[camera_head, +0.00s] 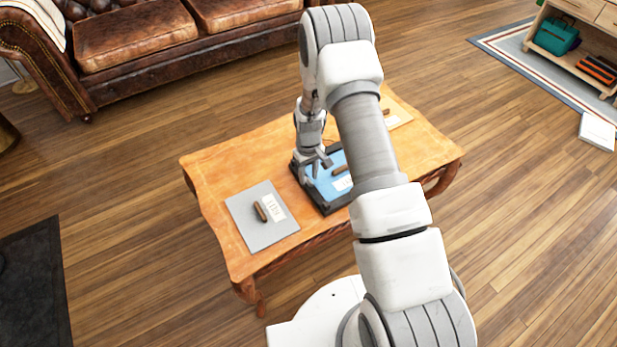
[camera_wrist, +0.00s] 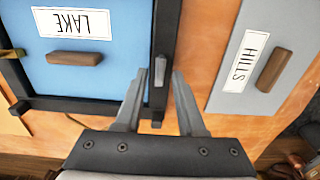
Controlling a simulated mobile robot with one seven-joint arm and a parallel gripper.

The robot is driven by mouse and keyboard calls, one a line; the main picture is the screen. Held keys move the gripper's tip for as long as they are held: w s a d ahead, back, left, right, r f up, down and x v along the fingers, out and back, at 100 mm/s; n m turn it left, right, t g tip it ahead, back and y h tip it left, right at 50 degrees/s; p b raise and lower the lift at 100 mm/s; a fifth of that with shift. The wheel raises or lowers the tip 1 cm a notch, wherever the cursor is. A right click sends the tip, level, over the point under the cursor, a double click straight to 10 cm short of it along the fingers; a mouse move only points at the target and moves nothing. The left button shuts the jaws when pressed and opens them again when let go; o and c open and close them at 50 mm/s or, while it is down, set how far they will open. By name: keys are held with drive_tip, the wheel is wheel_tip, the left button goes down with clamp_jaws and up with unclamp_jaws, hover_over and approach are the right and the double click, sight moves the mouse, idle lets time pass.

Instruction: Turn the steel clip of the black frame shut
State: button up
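The black frame (camera_head: 325,207) lies on the wooden table around a blue panel (camera_wrist: 110,82), which has a "LAKE" label and a wooden handle. In the wrist view, the frame's black side rail (camera_wrist: 164,30) runs up the picture. A small grey steel clip (camera_wrist: 160,70) sits on this rail and lies roughly along it. My gripper (camera_wrist: 161,78) is open, with one fingertip on each side of the clip. I cannot tell whether either finger touches it. In the head view my gripper (camera_head: 317,170) is over the frame, and the clip is too small to make out.
A grey panel (camera_wrist: 231,90) labelled "HILLS", with a wooden handle, lies beside the frame, with bare tabletop between. Another pale panel (camera_head: 398,118) lies at the table's far right, partly behind my arm. A leather sofa (camera_head: 140,40) stands behind the table (camera_head: 215,160).

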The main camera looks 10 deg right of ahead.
drive_tip(key=shift+f, duration=0.25)
clamp_jaws()
